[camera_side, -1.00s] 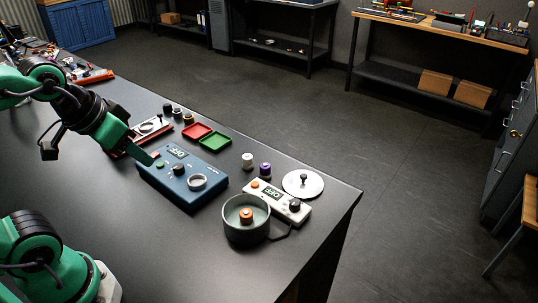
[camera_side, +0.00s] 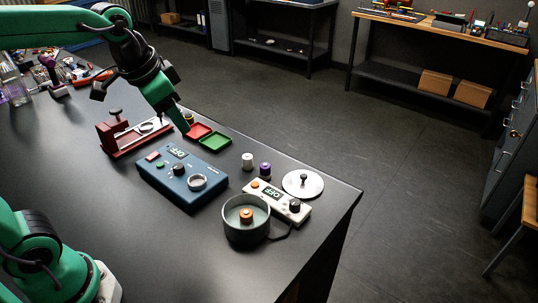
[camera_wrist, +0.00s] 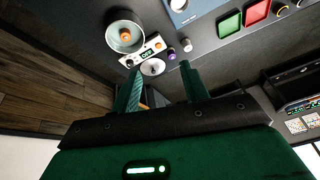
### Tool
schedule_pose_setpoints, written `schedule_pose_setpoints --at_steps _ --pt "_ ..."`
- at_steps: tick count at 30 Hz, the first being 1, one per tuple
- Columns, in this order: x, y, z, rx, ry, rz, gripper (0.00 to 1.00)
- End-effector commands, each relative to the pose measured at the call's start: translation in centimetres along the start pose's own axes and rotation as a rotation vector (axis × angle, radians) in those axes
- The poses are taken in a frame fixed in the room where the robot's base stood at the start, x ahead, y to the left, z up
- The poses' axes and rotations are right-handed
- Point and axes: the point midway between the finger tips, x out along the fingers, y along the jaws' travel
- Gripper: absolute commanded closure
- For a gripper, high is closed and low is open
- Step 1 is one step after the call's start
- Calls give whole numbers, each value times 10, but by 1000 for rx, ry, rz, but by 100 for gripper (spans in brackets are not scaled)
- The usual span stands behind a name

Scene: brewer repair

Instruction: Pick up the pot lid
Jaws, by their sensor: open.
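The pot lid (camera_side: 315,184) is a round, pale disc with a dark knob on top. It lies flat near the far right edge of the bench. In the wrist view the lid (camera_wrist: 153,68) shows in the distance between my fingertips. My gripper (camera_side: 184,128) is up beside the red and green trays, well left of the lid. Its two green fingers (camera_wrist: 160,68) are apart with nothing held between them. The grey pot (camera_side: 235,236) stands open in front of the lid, with an orange-topped piece inside.
A white control box (camera_side: 268,198) marked OFF sits between pot and lid. A blue control box (camera_side: 165,183) is left of the pot. White (camera_side: 247,161) and purple (camera_side: 265,170) knobs stand left of the lid. A red fixture (camera_side: 122,147) is farther left. The front bench area is clear.

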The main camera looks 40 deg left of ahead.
Motion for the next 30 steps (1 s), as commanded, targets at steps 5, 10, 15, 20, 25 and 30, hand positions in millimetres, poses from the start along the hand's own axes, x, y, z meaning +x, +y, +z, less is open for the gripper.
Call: schedule_pose_setpoints --at_steps 5,10,15,20,25,30 --pt "12 -1 -38 106 -40 20 55" --pt "27 -1 -72 207 -73 39 55" --pt "47 1 -104 308 -105 61 55" --pt "70 5 -132 403 -135 84 55" --pt "99 11 -158 504 -165 109 55" --pt "131 20 -181 605 -193 138 55"
